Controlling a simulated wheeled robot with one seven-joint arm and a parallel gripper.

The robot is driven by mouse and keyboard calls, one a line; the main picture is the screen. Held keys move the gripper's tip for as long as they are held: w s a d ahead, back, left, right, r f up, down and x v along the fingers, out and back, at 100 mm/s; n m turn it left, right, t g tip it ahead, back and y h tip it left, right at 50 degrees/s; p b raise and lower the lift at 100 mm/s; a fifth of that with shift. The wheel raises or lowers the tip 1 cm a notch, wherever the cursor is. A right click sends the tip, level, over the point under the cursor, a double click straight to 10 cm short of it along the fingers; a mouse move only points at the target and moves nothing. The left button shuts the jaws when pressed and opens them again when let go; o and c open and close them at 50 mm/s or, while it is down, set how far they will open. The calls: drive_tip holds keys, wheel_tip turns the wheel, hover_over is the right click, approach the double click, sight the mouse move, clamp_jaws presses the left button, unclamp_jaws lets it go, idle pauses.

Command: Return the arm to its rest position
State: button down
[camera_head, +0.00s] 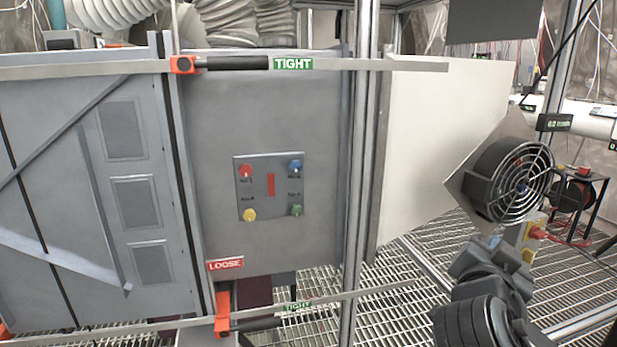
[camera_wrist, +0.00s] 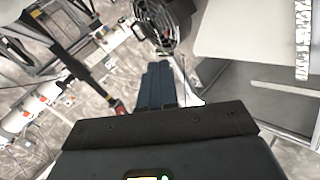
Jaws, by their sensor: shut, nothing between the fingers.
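My arm shows at the lower right of the head view as dark grey links, in front of the grated floor. In the wrist view my gripper (camera_wrist: 158,68) shows as two dark blue fingers lying side by side. It is shut and empty, and the fingers touch nothing that I can make out. The round black fan (camera_head: 515,180) stands just above my arm in the head view. It also shows beyond the fingertips in the wrist view (camera_wrist: 163,22). How far my gripper is from it I cannot tell.
A grey panel with colored knobs (camera_head: 268,187) stands left of the metal upright (camera_head: 359,170). Orange-clamped bars with TIGHT labels (camera_head: 293,63) cross the panel. A white board (camera_head: 435,140) stands behind. The grated floor (camera_head: 390,310) is open between the panel and my arm.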

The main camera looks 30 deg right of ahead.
drive_tip(key=s+a+f+n+t+y, duration=0.3)
drive_tip(key=s+a+f+n+y, duration=0.15)
drive_tip(key=a+f+n, duration=0.35)
drive_tip(key=s+a+f+n+t+y, duration=0.3)
drive_tip(key=s+a+f+n+y, duration=0.25)
drive_tip(key=a, duration=0.45)
drive_tip(key=s+a+r+n+y, duration=0.1)
drive_tip(key=s+a+n+y, duration=0.1)
drive_tip(key=s, duration=0.6)
drive_tip(key=s+a+r+n+t+y+p, duration=0.1)
drive_tip(key=s+a+y, duration=0.2)
drive_tip(key=s+a, duration=0.2)
drive_tip(key=s, duration=0.3)
drive_tip(key=shift+s+a+n+y, duration=0.2)
drive_tip(key=shift+a+n+y, duration=0.1)
drive_tip(key=shift+n+y, duration=0.1)
drive_tip(key=shift+d, duration=0.1)
